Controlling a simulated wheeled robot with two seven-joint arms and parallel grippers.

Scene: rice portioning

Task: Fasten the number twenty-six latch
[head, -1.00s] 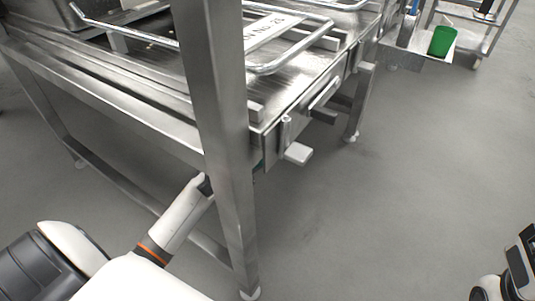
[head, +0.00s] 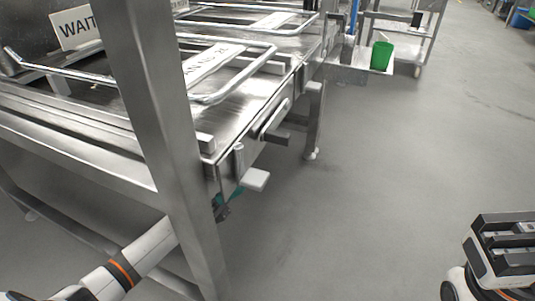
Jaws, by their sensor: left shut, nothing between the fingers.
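A metal latch has an upright pin (head: 239,160) and a pale flat tab (head: 256,180) at the near corner of the steel table. A bar handle (head: 271,121) with a dark lever sits farther along the same edge. I cannot tell which part is latch twenty-six. A white number sign (head: 213,63) lies on the wire rack above, its text blurred. My left arm passes behind the steel post. My left gripper (head: 222,208) shows partly, dark and teal, just below and left of the pale tab. It is shut and empty; I see no clear contact.
The upright steel post (head: 170,130) stands close in front and hides part of my left arm. A green cup (head: 381,56) sits on a far shelf.

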